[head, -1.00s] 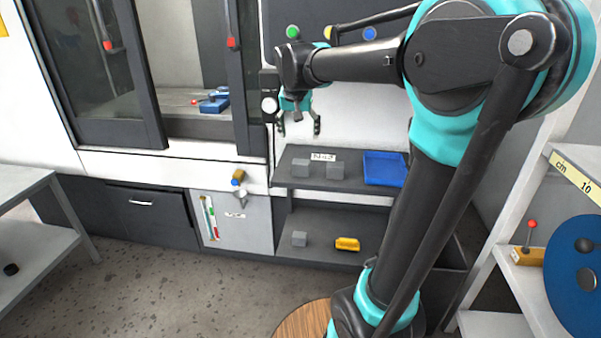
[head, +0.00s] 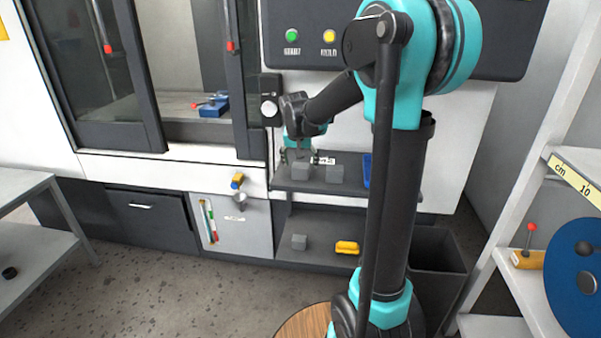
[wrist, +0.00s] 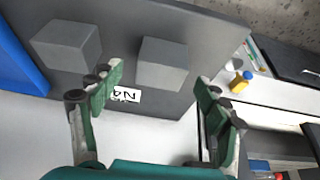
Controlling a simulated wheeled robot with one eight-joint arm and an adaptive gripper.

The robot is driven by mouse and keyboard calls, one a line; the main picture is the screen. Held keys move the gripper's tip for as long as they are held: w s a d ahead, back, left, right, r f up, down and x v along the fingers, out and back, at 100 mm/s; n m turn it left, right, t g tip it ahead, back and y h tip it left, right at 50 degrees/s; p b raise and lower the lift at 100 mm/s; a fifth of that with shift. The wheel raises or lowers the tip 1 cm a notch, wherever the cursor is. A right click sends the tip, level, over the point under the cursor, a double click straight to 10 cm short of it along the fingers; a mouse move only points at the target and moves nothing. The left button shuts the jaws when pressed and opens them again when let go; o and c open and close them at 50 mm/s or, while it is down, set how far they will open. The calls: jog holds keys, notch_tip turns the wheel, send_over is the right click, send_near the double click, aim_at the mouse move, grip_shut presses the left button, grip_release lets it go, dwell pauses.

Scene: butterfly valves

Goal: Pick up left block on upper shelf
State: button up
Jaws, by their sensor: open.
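The left grey block (head: 301,170) stands on the dark upper shelf (head: 318,189), with a second grey block (head: 334,174) to its right. My gripper (head: 300,158) is open just above and behind the left block, apart from it as far as I can tell. In the wrist view the picture is turned around: the left block (wrist: 163,62) lies ahead of the gap between my open fingers (wrist: 158,88). The other block (wrist: 66,46) is on the left there, beyond the left finger. Nothing is between the fingertips.
A blue tray (wrist: 22,62) sits beyond the second block; my arm mostly hides it in the head view. A white label (wrist: 127,94) is by the shelf's rear edge. A wall stands close behind.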

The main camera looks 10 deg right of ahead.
aim_at(300, 166)
jog(key=shift+x, duration=1.85)
jog(key=shift+w, duration=0.1)
jog(key=shift+c, duration=0.6)
jog(key=c, duration=1.5)
